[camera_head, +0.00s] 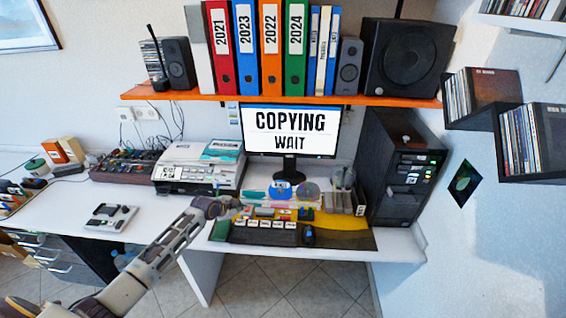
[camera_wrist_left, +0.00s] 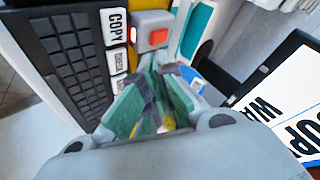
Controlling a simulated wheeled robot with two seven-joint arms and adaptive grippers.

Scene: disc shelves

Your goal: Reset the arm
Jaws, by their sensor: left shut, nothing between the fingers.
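My left arm reaches in from the lower left over the white desk. Its gripper (camera_head: 236,204) is shut and empty, at the left end of the dark keyboard (camera_head: 262,236) and its coloured panel. In the left wrist view the closed fingertips (camera_wrist_left: 160,74) with green pads are close to a red button (camera_wrist_left: 157,37) on a grey housing. I cannot tell whether they touch it. The keyboard (camera_wrist_left: 75,55) and a COPY label (camera_wrist_left: 114,26) lie to the left of the button. The monitor (camera_head: 291,131) reads "COPYING WAIT". My right gripper is not in view.
A printer (camera_head: 200,166) stands behind the arm, and a black computer tower (camera_head: 403,165) right of the monitor. An orange shelf (camera_head: 290,99) with binders and speakers hangs above. Disc shelves (camera_head: 535,145) are on the right wall. The white desk (camera_head: 160,215) is mostly clear beside the arm.

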